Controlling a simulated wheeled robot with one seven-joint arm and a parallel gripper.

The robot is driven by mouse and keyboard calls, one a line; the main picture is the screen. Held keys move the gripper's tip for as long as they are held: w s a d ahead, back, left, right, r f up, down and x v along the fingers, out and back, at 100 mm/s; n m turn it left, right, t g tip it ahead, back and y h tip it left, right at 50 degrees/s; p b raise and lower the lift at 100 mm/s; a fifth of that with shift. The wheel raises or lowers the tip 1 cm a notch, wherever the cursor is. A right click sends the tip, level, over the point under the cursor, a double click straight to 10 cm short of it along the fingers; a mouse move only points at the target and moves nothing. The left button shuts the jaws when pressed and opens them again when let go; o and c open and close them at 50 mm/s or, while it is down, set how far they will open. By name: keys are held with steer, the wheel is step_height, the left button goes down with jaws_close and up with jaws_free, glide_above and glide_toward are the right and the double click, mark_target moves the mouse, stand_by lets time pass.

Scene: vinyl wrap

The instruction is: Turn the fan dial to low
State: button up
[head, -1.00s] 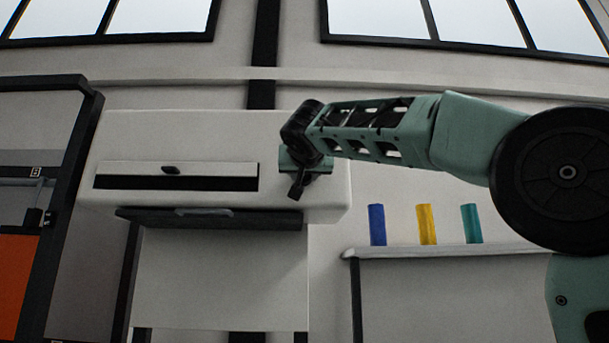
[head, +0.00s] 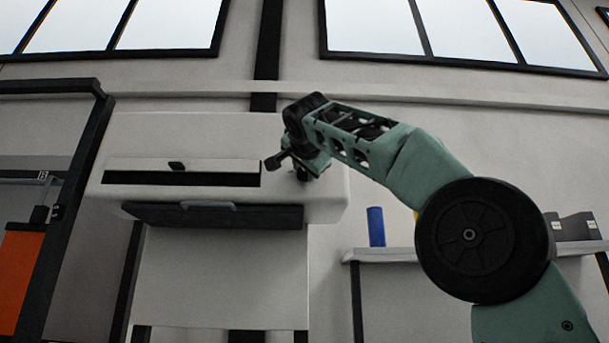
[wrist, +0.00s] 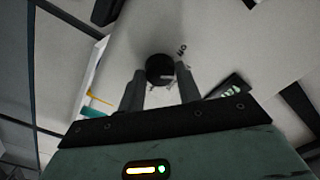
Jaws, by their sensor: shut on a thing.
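The fan dial (wrist: 160,66) is a round black knob on the white machine (wrist: 215,35), seen close up in the wrist view. Small dark lettering stands on the panel beside it; I cannot read it surely. My gripper (wrist: 161,76) has one finger on each side of the knob and is shut on it. In the head view my gripper (head: 290,166) is at the right end of the front of the white machine (head: 235,130), where the arm hides the dial. The dial's pointer cannot be made out.
A small panel with green marks (wrist: 230,90) lies right of the dial. A dark tray with a handle (head: 210,214) juts below the machine's slot. A shelf (head: 385,254) at right holds a blue roll (head: 376,227). A dark frame (head: 85,165) stands at left.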

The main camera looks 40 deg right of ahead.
steer(key=shift+m, duration=0.6)
steer(key=o, duration=1)
steer(key=shift+c, duration=0.2)
steer(key=shift+s+a+f+b, duration=0.1)
steer(key=shift+s+a+b, duration=0.3)
steer(key=shift+b, duration=0.1)
steer(key=b+v, duration=0.3)
steer(key=v, duration=1.3)
steer(key=shift+s, duration=0.2)
